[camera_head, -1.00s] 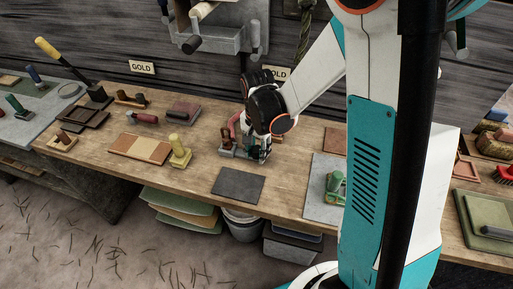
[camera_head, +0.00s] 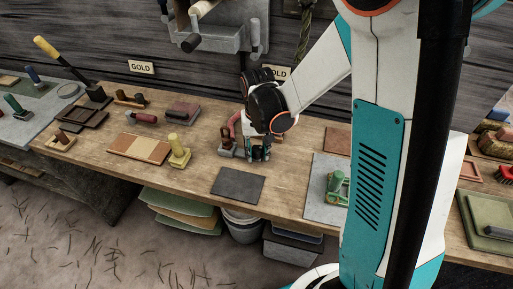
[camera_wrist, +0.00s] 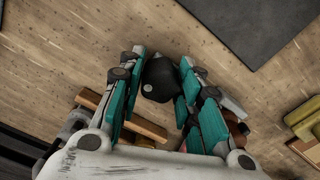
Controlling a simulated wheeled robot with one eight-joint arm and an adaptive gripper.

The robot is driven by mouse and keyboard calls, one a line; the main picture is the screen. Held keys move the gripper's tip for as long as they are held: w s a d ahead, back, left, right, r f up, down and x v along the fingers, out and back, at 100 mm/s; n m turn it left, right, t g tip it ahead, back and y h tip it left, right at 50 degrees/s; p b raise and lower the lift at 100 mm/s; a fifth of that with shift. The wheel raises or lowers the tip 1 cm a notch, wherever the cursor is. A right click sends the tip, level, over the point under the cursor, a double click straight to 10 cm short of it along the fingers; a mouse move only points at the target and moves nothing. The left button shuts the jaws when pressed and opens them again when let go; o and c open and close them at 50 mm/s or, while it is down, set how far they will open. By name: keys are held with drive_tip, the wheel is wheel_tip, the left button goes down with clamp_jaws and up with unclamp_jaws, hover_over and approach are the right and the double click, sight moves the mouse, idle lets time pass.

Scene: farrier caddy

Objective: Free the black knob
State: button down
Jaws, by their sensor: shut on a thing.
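My gripper (camera_head: 258,153) is low over the middle of the workbench. In the wrist view my gripper (camera_wrist: 157,82) has its teal-padded fingers on either side of the black knob (camera_wrist: 160,80), shut on it. The knob's rounded end, with a pale spot, shows between the fingertips; its lower part is hidden. A wooden bar (camera_wrist: 148,130) shows behind the fingers. In the head view a grey holder (camera_head: 226,153) with a brown knob (camera_head: 227,136) stands beside my gripper on the left. My fingers hide whether the black knob touches anything.
A dark mat (camera_head: 238,185) lies in front of my gripper. A yellow stamp-like piece (camera_head: 179,152) stands to the left. A green-handled tool (camera_head: 337,186) rests on a grey mat to the right. A grey wall rack (camera_head: 220,38) hangs above.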

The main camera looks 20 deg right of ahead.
drive_tip(key=n, duration=0.5)
drive_tip(key=shift+s+f, duration=0.1)
drive_tip(key=shift+b, duration=0.3)
drive_tip(key=shift+n, duration=0.5)
drive_tip(key=n, duration=0.5)
drive_tip(key=shift+n+b, duration=0.3)
drive_tip(key=shift+n, duration=0.1)
drive_tip(key=c, duration=1.3)
unclamp_jaws()
